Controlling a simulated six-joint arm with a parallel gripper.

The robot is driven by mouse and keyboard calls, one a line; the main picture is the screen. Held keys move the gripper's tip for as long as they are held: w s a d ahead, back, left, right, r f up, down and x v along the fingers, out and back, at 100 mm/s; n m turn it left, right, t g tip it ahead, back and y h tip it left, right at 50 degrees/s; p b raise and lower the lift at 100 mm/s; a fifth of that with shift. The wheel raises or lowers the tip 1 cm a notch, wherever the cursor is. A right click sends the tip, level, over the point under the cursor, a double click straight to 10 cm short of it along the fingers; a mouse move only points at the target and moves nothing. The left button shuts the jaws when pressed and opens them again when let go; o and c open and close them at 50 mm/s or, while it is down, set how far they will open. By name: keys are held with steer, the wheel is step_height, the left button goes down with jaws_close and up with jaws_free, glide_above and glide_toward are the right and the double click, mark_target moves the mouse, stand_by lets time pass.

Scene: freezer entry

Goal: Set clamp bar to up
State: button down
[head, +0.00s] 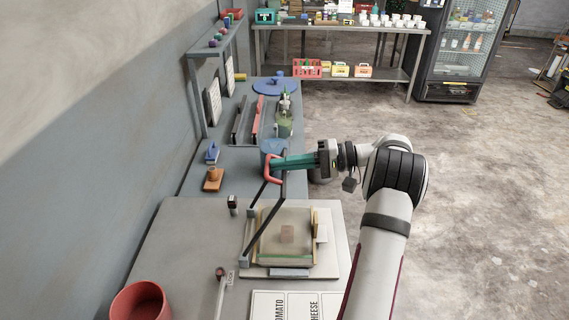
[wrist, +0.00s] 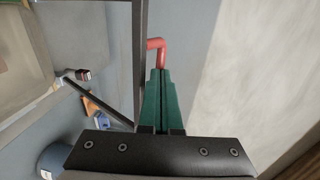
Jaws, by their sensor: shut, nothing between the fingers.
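The clamp bar (head: 264,232) has two dark arms running from the left side of a wooden-edged press frame (head: 314,254), joined by a red handle. It stands raised and tilted above the frame; its exact angle is hard to tell. The red handle (head: 273,180) is at my teal gripper fingertips (head: 274,164). In the wrist view the handle (wrist: 155,44) shows just beyond the tips of my gripper (wrist: 158,72). The fingers are together with nothing between them. Whether they touch the handle I cannot tell.
A red bowl (head: 141,302) and a small lever (head: 221,278) are at the near left. A blue container (head: 271,146) stands just behind the handle. An orange-brown block (head: 213,183) and a blue tool (head: 212,153) lie near the wall. Labelled cards (head: 294,304) lie in front.

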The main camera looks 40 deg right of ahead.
steer(key=w+a+r+g+h, duration=0.1)
steer(key=w+a+g+h, duration=0.3)
steer(key=w+a, duration=0.7)
steer(key=shift+w+a, duration=0.2)
stand_by(0.4)
steer(key=w+a+r+v, duration=0.1)
steer(key=v, duration=1.3)
steer(key=s+a+f+g+h, duration=0.15)
steer(key=s+a, duration=0.25)
steer(key=a, duration=0.4)
steer(key=s+a+f+n+g, duration=0.1)
steer(key=s+a+g, duration=0.1)
steer(key=s+a, duration=0.35)
steer(key=s+a+f+g+h, duration=0.1)
steer(key=s+a+f+g, duration=0.1)
steer(key=a, duration=0.8)
steer(key=s+a+f+n+g+h, duration=0.1)
steer(key=s+a+f, duration=0.1)
steer(key=s+f, duration=0.3)
steer(key=s+a+f+n+g+h, duration=0.1)
steer(key=s+f, duration=0.4)
steer(key=s, duration=0.7)
steer(key=shift+s+a+h, duration=0.25)
steer(key=shift+a+h, duration=0.3)
steer(key=shift+a, duration=0.2)
